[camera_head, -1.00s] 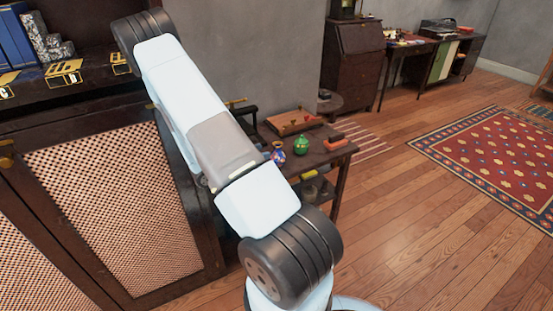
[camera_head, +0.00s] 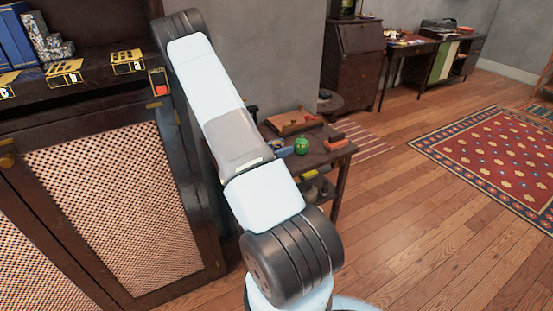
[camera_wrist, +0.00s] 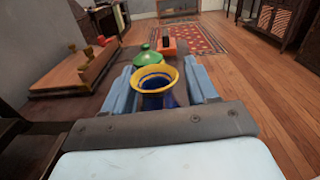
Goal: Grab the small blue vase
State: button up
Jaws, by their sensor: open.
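The small blue vase (camera_wrist: 156,98) has a flared yellow rim and a dark blue inside in the wrist view. It stands upright between the two pale blue fingers of my gripper (camera_wrist: 161,68), which is open with one finger on each side. I cannot tell whether either finger touches it. In the head view the vase is hidden behind my arm.
A green round pot (camera_head: 301,145) stands just beyond the vase and also shows in the wrist view (camera_wrist: 148,56). An orange object (camera_head: 334,144) and a wooden tray (camera_head: 294,122) share the table. A tall cabinet (camera_head: 110,190) is at the left.

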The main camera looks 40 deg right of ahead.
jog(key=c, duration=1)
